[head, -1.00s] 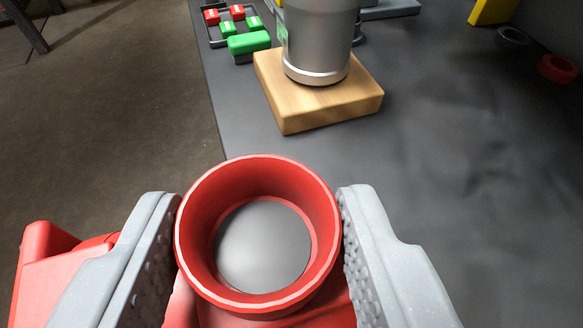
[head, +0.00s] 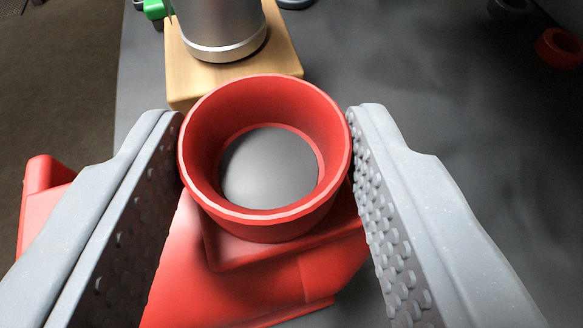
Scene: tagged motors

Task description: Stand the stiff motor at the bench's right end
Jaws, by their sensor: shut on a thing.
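My gripper (head: 268,125) is shut on a red cup-shaped thing (head: 265,222), with one finger pad against each side of its rim. A grey rounded face (head: 268,170) shows inside the rim. I cannot tell whether this is part of a motor. A silver cylindrical motor (head: 222,22) stands upright on a wooden block (head: 270,62), beyond my gripper. Its top is cut off by the frame edge. I cannot tell from here which motor is the stiff one.
The dark grey bench (head: 450,150) is clear to the right of the block. A red ring (head: 558,48) lies near the upper right, beside a dark grey ring. A green piece (head: 154,9) shows at the upper left. The bench edge and floor are at left.

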